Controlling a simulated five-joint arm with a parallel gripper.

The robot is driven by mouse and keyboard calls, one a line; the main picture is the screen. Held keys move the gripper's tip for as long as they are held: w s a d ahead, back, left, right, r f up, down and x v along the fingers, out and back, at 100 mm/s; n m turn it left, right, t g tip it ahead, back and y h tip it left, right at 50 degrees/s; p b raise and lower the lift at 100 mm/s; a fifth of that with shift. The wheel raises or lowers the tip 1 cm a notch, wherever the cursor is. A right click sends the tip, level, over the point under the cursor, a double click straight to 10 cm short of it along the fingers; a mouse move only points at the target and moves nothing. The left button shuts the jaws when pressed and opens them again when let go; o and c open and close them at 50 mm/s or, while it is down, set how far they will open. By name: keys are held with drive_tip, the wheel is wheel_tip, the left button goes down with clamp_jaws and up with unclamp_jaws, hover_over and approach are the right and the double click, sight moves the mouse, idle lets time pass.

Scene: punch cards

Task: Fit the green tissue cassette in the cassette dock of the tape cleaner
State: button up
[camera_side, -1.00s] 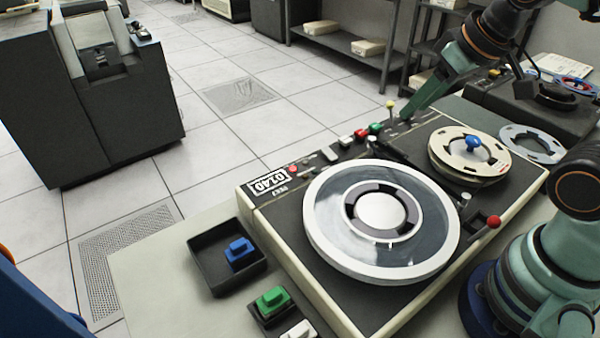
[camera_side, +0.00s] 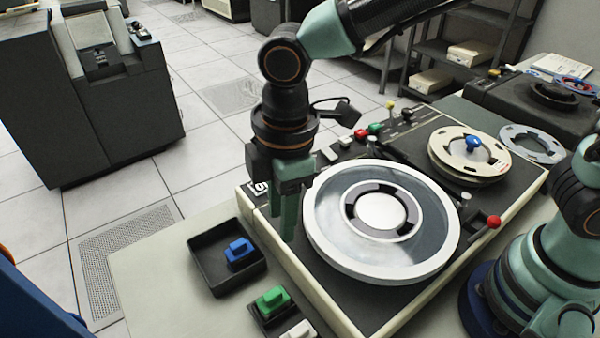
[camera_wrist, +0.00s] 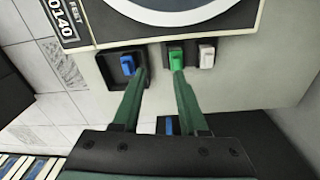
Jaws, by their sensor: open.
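The green tissue cassette (camera_side: 272,299) sits on a small dark base beside the front-left edge of the tape cleaner (camera_side: 350,305). It also shows in the wrist view (camera_wrist: 176,58), just beyond the right fingertip. My gripper (camera_side: 283,228) is open and empty, pointing down above the machine's left edge in the side view. In the wrist view its fingers (camera_wrist: 160,72) are apart, with bare surface between the tips. I cannot tell which part is the cassette dock.
A blue cassette (camera_side: 239,251) lies in a black tray (camera_side: 203,272) left of the green one. A white cassette (camera_side: 298,329) is on its other side, cut by the frame edge. A large reel (camera_side: 330,258) lies on the machine. Bare bench (camera_side: 150,265) is left of the tray.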

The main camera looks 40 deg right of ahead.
sight(272, 293)
drive_tip(key=shift+s+a+f+n+g+h, duration=0.1)
drive_tip(key=shift+s+a+f+n, duration=0.5)
drive_tip(key=shift+f, duration=1.5)
drive_tip(key=shift+s+a+f+n+g+h, duration=0.2)
drive_tip(key=shift+a+f, duration=0.55)
drive_tip(key=shift+f, duration=1.3)
drive_tip(key=shift+s+a+f+n, duration=0.4)
drive_tip(key=shift+s+a+f, duration=0.25)
drive_tip(key=shift+f, duration=1.45)
drive_tip(key=shift+w, duration=0.1)
clamp_jaws()
drive_tip(key=shift+r, duration=0.15)
drive_tip(key=shift+r, duration=2.9)
